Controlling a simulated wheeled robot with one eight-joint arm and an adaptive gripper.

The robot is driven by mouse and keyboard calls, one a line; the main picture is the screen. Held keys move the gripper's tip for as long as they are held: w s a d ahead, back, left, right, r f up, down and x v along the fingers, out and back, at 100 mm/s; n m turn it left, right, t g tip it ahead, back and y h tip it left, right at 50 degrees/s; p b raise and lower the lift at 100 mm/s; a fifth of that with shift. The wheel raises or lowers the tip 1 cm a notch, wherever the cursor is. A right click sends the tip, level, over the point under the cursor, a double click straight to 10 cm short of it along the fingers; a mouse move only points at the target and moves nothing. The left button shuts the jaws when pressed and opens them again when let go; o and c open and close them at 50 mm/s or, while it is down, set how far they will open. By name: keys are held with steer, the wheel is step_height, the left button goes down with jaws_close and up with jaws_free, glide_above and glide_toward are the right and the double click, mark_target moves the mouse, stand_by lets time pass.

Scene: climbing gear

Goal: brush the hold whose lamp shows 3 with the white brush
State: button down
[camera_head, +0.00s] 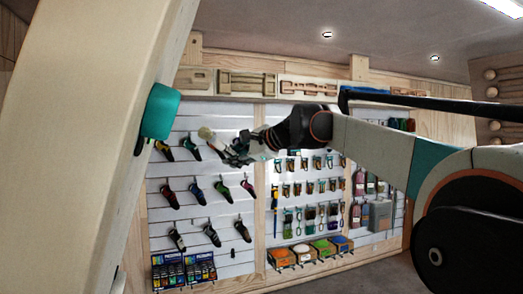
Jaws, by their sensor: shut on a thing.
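My gripper (238,151) is in the middle left of the view, small and partly lost against the gear wall. It is shut on a small light thing (207,134), which sticks out to its upper left and looks like the white brush; its shape is hard to make out. A teal climbing hold (161,111) sits on the right edge of a big pale slanted panel (85,130). My gripper is to the right of this hold, apart from it in the picture. No lamp or number can be read.
A slatted wall behind carries several climbing shoes (197,193) and rows of hanging gear (312,187). Wooden training boards (246,84) run along its top. Open boxes (323,248) and a blue display (183,270) stand low. My arm crosses from the right.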

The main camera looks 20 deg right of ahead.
steer(key=shift+w+a+f, duration=0.15)
steer(key=shift+w+a, duration=0.25)
steer(key=shift+a, duration=0.1)
steer(key=shift+s+a+r, duration=0.25)
steer(key=a, duration=0.2)
steer(key=a+r, duration=0.1)
steer(key=a, duration=0.1)
steer(key=shift+a+r, duration=0.15)
steer(key=shift+a, duration=0.05)
steer(key=shift+a+r+p, duration=0.2)
steer(key=shift+a+p, duration=0.1)
steer(key=shift+a, duration=0.2)
stand_by(0.3)
steer(key=shift+s, duration=0.1)
